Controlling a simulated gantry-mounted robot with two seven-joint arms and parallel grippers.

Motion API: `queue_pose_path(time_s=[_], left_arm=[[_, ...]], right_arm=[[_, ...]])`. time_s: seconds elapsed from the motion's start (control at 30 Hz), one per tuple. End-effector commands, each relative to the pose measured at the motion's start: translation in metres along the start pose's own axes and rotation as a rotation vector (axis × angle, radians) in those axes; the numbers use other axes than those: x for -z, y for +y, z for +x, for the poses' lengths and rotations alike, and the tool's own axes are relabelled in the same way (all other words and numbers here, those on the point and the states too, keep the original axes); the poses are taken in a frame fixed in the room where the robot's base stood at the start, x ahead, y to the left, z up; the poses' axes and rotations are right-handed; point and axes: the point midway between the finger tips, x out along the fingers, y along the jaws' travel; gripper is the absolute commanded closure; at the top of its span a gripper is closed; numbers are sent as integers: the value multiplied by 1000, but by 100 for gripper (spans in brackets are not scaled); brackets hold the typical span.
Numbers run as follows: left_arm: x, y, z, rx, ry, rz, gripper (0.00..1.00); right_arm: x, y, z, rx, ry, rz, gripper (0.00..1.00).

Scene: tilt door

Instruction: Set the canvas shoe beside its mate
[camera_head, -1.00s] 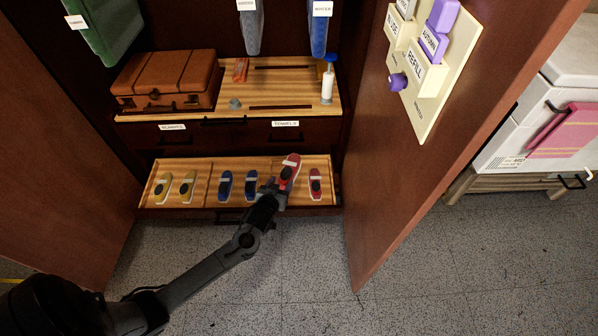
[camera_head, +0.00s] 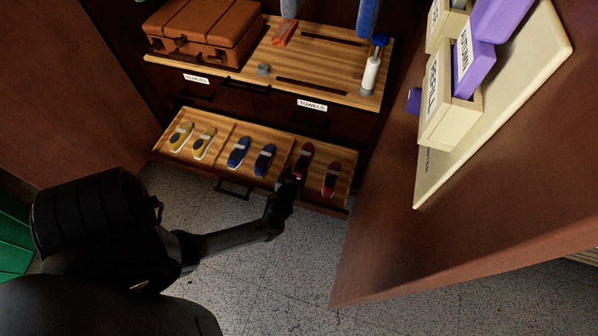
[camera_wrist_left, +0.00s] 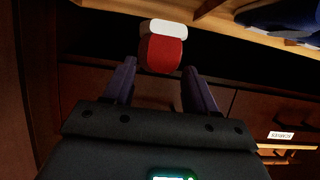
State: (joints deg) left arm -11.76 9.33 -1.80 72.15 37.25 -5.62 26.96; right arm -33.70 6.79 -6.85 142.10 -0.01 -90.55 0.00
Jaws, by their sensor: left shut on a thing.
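A red canvas shoe (camera_head: 304,158) with a pale band is in the head view, over the right part of the pulled-out shoe drawer (camera_head: 222,172). My left gripper (camera_head: 291,180) reaches its near end and is shut on it. In the left wrist view the shoe's red and white end (camera_wrist_left: 162,50) shows between the two fingers (camera_wrist_left: 160,78). Its mate, a similar red shoe (camera_head: 331,179), lies in the drawer just to the right, with a small gap. I cannot tell whether the held shoe touches the drawer floor. My right gripper is out of view.
A blue pair (camera_head: 251,156) and a yellow pair (camera_head: 191,139) lie further left in the drawer. A shelf above holds a brown suitcase (camera_head: 205,32) and a white bottle (camera_head: 372,68). The open cabinet door (camera_head: 450,220) stands close on the right.

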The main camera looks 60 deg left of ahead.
Motion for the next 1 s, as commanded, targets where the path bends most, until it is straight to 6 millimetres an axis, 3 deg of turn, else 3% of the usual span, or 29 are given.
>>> queue_pose_path(time_s=[0.4, 1.0], left_arm=[[1, 1, -2, 1, 1, 1, 77], [-45, 1, 18, 1, 2, 1, 77]], right_arm=[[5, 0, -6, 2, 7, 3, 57], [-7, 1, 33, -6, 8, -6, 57]])
